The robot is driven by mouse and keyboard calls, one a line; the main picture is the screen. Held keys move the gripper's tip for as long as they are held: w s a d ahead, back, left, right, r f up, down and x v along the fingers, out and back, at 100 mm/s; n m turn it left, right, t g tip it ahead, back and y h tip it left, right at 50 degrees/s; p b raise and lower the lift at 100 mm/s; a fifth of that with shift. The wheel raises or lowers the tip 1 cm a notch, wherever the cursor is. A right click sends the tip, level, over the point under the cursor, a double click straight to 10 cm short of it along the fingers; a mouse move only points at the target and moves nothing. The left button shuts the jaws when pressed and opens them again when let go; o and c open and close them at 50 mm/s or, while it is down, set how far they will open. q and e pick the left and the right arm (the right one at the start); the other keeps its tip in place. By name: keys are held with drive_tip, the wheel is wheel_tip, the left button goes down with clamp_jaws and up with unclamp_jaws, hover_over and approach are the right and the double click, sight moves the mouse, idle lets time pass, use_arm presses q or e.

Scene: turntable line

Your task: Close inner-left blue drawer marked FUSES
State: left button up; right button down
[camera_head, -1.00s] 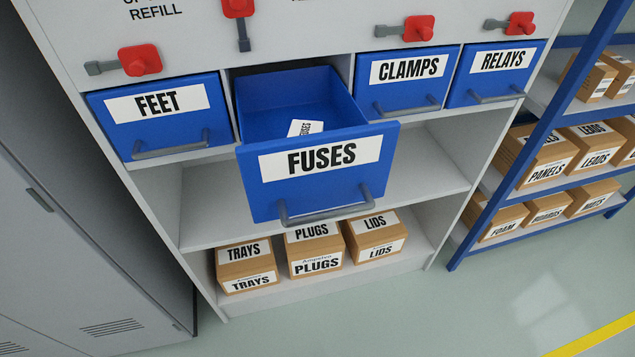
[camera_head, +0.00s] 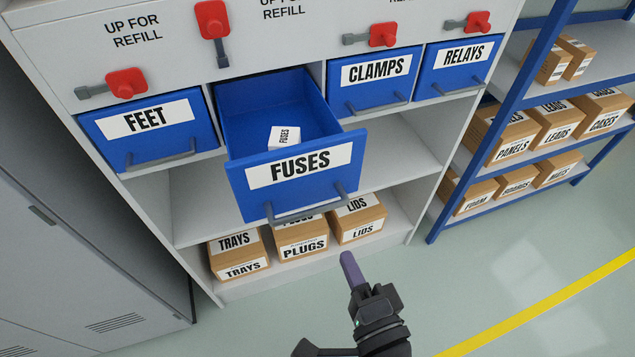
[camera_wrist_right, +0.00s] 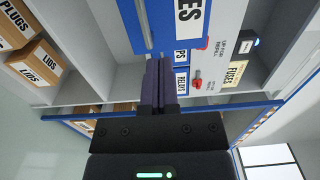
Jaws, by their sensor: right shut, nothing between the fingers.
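The blue FUSES drawer (camera_head: 243,189) is pulled well out of the cabinet, between the FEET drawer (camera_head: 140,143) and the CLAMPS drawer (camera_head: 343,98). A grey bar handle runs along its lower front. A small white box marked FUSES (camera_head: 284,138) lies inside it. My right gripper (camera_head: 349,262) is below and to the right of the drawer front in the head view, apart from it, with its fingers shut and empty. In the right wrist view the shut fingers (camera_wrist_right: 161,84) point toward the cabinet, with part of a blue drawer front above them. My left gripper is not in view.
Red latches, including one above the FUSES gap (camera_head: 212,20), sit on the cabinet face. Cartons marked PLUGS (camera_head: 303,247) stand on the bottom shelf. A blue rack (camera_head: 512,88) is at right, a grey locker (camera_head: 60,215) at left. Open floor lies in front.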

sight(313, 182)
drive_tip(key=p+x, duration=0.1)
drive_tip(key=x, duration=1.1)
drive_tip(key=shift+w+a, duration=0.1)
drive_tip(key=shift+w, duration=0.25)
drive_tip(key=shift+w+a+f, duration=0.1)
drive_tip(key=shift+w, duration=0.4)
drive_tip(key=shift+w, duration=0.1)
